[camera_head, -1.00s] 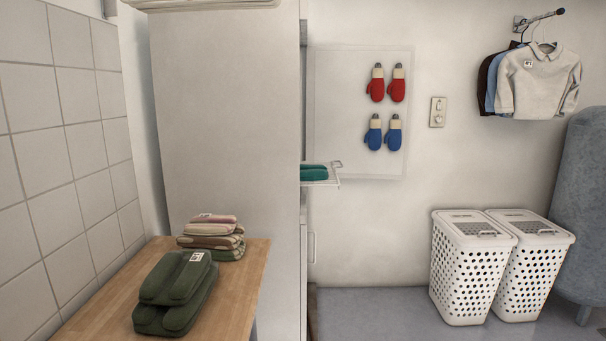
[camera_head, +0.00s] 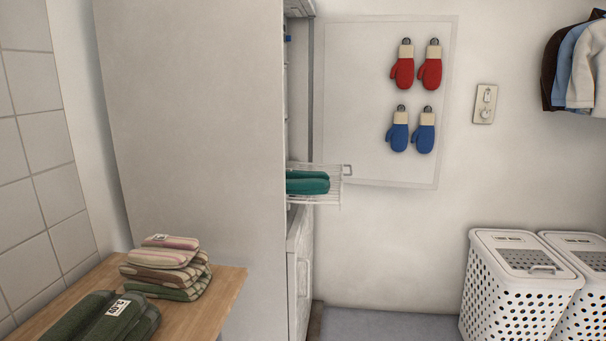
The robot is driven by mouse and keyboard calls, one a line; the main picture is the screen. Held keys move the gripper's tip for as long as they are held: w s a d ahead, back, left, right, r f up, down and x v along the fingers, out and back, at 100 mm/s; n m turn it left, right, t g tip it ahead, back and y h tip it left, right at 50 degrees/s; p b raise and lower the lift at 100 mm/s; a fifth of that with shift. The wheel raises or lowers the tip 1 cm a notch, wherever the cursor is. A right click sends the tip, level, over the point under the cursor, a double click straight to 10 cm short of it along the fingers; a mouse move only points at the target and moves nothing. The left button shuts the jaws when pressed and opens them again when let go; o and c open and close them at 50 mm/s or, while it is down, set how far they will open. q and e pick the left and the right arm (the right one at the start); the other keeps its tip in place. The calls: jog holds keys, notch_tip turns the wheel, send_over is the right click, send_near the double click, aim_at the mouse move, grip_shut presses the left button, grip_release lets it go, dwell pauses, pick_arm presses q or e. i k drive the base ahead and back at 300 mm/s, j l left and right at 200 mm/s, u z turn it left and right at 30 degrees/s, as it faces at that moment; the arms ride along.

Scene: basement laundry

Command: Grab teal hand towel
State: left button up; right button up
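The teal hand towel (camera_head: 308,183) lies folded on a white wire shelf (camera_head: 329,190) that sticks out from the front of a tall white cabinet (camera_head: 190,120). The cabinet's side hides the left part of the towel and shelf. Neither of my grippers shows in the head view, and nothing is seen touching the towel.
A wooden table (camera_head: 232,280) at the lower left holds folded striped towels (camera_head: 165,267) and dark green towels (camera_head: 100,320). White laundry baskets (camera_head: 515,300) stand at the lower right. Mittens (camera_head: 403,70) and clothes (camera_head: 585,60) hang on the wall. Some floor (camera_head: 380,325) shows clear between cabinet and baskets.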

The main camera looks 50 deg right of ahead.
aim_at(300, 183)
jog(key=l+u, duration=0.3)
jog(key=l, duration=2.8)
